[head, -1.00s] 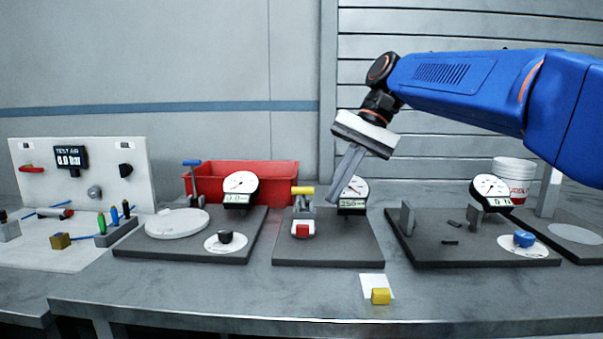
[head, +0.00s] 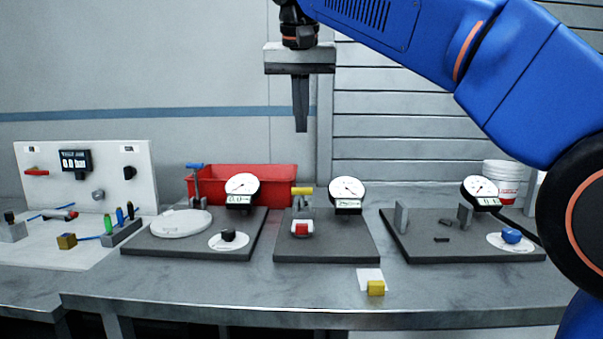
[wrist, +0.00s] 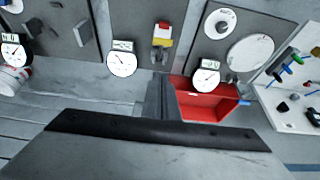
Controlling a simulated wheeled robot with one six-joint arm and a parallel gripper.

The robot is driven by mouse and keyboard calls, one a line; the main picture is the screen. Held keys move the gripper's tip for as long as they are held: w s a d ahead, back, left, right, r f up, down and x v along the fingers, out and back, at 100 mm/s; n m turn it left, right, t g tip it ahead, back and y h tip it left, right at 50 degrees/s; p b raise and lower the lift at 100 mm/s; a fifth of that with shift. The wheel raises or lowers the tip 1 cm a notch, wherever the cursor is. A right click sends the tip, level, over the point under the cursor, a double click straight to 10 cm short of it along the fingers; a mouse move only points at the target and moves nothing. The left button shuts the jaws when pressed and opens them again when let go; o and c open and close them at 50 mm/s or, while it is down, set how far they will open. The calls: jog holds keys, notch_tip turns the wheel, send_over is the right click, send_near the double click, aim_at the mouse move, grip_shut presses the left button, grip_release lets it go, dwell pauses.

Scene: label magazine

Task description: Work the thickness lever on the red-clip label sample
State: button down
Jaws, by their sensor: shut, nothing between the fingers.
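The red clip (head: 302,229) sits on a small white piece on the middle dark plate. Behind it stands a yellow-handled lever (head: 302,191), its handle lying crosswise on a grey post. A round dial gauge with a small display (head: 347,190) stands to its right. In the wrist view, the red clip (wrist: 164,27) and yellow handle (wrist: 162,42) show beyond the fingertips. My gripper (head: 301,130) is shut and empty, pointing down. In the head view it appears above the yellow handle, clearly apart from it. The label sample itself is too small to make out.
A red bin (head: 250,178) stands behind the plates. The right plate (head: 470,251) holds grey uprights and a blue knob. A yellow block (head: 376,288) lies at the front.

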send_over(302, 191)
jog(key=w, duration=0.2)
notch_tip(302, 191, down, 8)
jog(key=f, duration=0.1)
jog(key=s+f, duration=0.1)
jog(key=f, duration=0.1)
jog(key=shift+s+f, duration=0.2)
jog(key=shift+f, duration=0.35)
jog(key=shift+s+a+f+t, duration=0.1)
jog(key=shift+s+f+t, duration=0.65)
jog(key=shift+f, duration=0.4)
jog(key=shift+s+d+f+t, duration=0.1)
jog(key=shift+s+f+t, duration=0.6)
jog(key=shift+f, duration=0.5)
jog(key=shift+s+a+f+t, duration=0.1)
jog(key=shift+s+f+t, duration=0.65)
jog(key=shift+f, duration=0.4)
